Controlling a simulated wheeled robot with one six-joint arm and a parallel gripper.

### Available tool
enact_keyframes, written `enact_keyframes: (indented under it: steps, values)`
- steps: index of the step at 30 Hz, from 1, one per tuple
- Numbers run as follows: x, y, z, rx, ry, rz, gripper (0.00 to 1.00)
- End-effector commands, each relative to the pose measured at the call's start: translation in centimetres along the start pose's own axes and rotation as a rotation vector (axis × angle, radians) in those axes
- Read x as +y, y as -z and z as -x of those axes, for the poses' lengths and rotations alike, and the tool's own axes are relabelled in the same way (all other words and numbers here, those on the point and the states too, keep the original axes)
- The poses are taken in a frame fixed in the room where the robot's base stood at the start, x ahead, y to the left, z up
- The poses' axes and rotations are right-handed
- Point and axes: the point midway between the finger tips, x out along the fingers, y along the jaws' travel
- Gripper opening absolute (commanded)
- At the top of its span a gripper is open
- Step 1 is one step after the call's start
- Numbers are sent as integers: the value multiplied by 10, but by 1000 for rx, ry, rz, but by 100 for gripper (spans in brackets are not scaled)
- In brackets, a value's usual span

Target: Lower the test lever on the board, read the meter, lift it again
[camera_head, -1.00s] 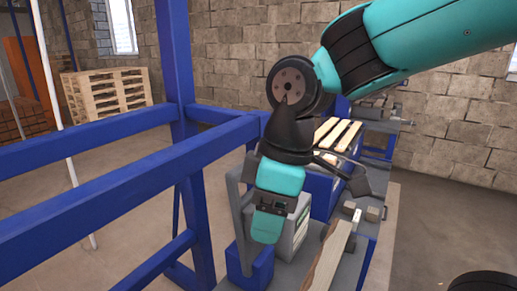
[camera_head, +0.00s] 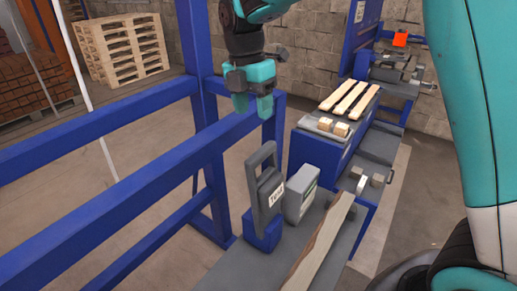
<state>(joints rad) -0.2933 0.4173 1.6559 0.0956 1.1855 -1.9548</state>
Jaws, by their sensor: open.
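The test lever (camera_head: 267,188) is a dark grey piece with a loop handle at its top and a white "Test" label. It stands upright, slightly tilted, in a blue base (camera_head: 262,233). A grey box (camera_head: 300,198), perhaps the meter, stands just right of it, with a small greenish patch on its side face; no reading can be made out. My gripper (camera_head: 252,106) has teal fingers pointing down. It is open and empty, above the lever in the picture and apart from it.
Blue frame rails (camera_head: 110,210) run along the left of the lever. A wooden plank (camera_head: 320,243) lies on the grey bench at right. Behind are a blue box with wooden slats (camera_head: 350,97) and small blocks. A pallet stack (camera_head: 122,48) stands at the back left.

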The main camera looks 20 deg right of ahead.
Motion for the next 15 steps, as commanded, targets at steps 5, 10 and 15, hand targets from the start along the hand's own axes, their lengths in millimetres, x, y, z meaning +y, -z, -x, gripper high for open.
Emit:
enact_keyframes:
  steps: [5,10,15]
  values:
    - [-2,0,-40,2,5,-2,53]
    - [-1,0,-77,2,4,-1,53]
    - [-1,0,-103,1,2,-2,53]
